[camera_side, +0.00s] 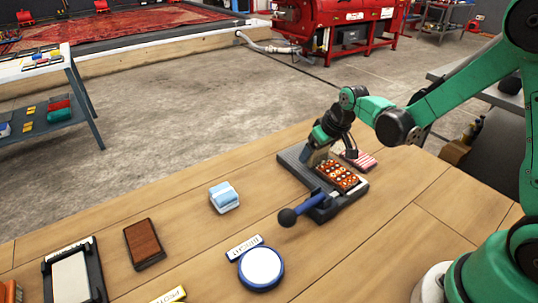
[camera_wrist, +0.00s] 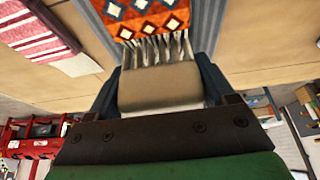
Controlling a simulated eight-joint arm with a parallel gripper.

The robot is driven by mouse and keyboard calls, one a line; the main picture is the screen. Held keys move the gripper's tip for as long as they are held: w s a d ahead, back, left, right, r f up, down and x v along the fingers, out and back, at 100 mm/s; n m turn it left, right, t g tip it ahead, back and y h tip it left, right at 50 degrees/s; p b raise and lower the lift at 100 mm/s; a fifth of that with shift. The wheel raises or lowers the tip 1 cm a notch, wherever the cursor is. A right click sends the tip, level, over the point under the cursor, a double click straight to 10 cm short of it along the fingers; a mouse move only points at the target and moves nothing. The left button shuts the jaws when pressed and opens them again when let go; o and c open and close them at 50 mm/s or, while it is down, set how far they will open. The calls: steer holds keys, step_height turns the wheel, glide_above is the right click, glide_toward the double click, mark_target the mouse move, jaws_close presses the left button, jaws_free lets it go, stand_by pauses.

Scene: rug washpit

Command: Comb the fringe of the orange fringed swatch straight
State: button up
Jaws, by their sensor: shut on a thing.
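The orange patterned swatch (camera_side: 337,176) lies on a grey board (camera_side: 347,199) on the wooden table. Its near end in the side view is by a blue lever (camera_side: 316,201) with a black knob. My gripper (camera_side: 317,156) is low over the board's far-left part, at the swatch's fringe end. In the wrist view my gripper (camera_wrist: 160,88) is shut on a tan block-like tool, seemingly the comb (camera_wrist: 160,85). Pale fringe strands (camera_wrist: 157,48) run from the swatch (camera_wrist: 145,15) to the tool's edge. They look uneven, with dark gaps between. Any teeth are hidden.
A red-and-white striped cloth (camera_side: 358,159) lies just beyond the board. A light blue block (camera_side: 224,196), a brown block (camera_side: 144,243), a blue-rimmed white disc (camera_side: 261,268) and a black tray (camera_side: 97,270) with a white pad stand left and in front. Bare table lies between them.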

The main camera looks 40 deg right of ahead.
mark_target(298, 148)
steer(key=shift+w, duration=0.75)
steer(key=shift+w, duration=0.25)
steer(key=shift+w, duration=0.75)
steer(key=shift+w, duration=0.3)
steer(key=shift+w, duration=0.3)
steer(key=shift+r, duration=2.45)
